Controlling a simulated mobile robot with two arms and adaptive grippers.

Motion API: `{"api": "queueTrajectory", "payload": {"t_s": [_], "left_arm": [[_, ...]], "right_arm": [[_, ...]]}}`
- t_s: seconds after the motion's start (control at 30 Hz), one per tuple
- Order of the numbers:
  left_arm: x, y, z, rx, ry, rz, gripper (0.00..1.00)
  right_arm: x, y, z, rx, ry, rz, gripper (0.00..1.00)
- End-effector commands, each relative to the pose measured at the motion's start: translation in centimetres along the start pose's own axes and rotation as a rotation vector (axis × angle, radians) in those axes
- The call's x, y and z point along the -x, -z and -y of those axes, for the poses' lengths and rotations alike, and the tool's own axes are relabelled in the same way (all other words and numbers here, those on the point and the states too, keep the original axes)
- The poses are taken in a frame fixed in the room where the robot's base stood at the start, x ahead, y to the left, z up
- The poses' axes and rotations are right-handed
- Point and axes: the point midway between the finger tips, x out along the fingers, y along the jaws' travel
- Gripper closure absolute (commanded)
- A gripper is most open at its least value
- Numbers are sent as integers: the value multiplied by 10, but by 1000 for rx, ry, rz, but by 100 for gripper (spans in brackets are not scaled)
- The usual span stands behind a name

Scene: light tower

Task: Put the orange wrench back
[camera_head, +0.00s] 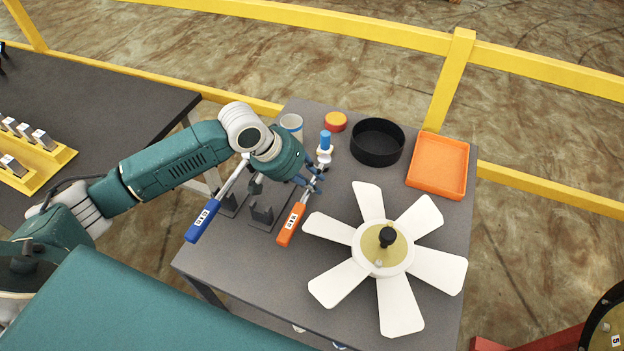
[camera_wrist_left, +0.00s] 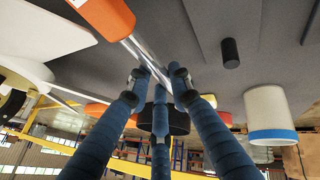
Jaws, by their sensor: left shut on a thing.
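The orange wrench (camera_head: 290,225) has an orange handle with a white label and a metal shaft. My left gripper (camera_head: 314,180) is shut on its shaft, toward the end away from the handle. In the left wrist view the fingers (camera_wrist_left: 155,80) close around the shaft below the orange handle (camera_wrist_left: 106,14). The handle points toward the front of the grey table, just right of a dark bracket holder (camera_head: 264,215). I cannot tell how high it hangs. The wrench's far end is hidden by the fingers. My right gripper is not in view.
A white fan (camera_head: 402,301) covers the table's right front. A black bowl (camera_head: 377,158), an orange tray (camera_head: 437,165), a blue-topped tool (camera_head: 325,142), a white cup (camera_head: 291,122) and an orange cap (camera_head: 336,121) stand behind.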

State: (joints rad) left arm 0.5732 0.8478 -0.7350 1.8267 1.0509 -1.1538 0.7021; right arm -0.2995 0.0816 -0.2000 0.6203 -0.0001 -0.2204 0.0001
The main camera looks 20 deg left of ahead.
Motion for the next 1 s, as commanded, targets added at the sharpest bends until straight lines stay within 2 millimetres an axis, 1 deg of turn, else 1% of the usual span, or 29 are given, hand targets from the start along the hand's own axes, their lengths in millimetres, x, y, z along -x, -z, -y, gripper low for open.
{"api": "queueTrajectory", "payload": {"t_s": [0.03,0.07,0.1,0.13,0.47,0.57,0.67,0.8,1.0], "left_arm": [[0,0,0,0,-2,-2,100],[-1,-1,0,0,0,0,74],[-1,-1,0,0,0,0,66],[-1,-1,0,0,0,1,61],[1,0,0,0,1,0,61],[11,1,0,-1,1,-1,61],[28,1,0,-2,2,-2,61],[59,1,1,-1,3,-3,61],[98,1,0,-1,2,-2,61]], "right_arm": [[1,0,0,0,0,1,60],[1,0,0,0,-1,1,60],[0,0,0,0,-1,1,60],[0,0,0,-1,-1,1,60],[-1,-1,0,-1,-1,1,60],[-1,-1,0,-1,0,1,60],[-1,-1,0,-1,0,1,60],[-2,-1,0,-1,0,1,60],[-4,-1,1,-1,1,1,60]]}}
